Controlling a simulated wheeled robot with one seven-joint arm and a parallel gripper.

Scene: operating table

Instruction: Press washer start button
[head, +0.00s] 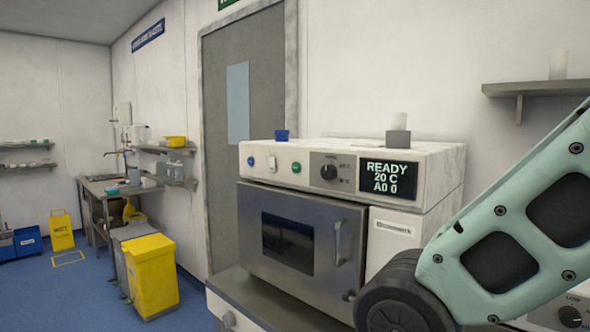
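The washer (313,228) stands on a bench right of centre in the head view, a white box with a metal door and dark window. Its door is shut. Its display (388,178) reads READY, 20 C, A0 0. My arm crosses the lower right, in front of the washer's lower right corner. My gripper is outside the view.
A small blue container (281,135) and a grey block with a white cylinder (398,136) stand on the washer. A wall shelf (535,89) is at upper right. A yellow-lidded bin (151,275) and a sink bench (120,187) stand left. Blue floor between is clear.

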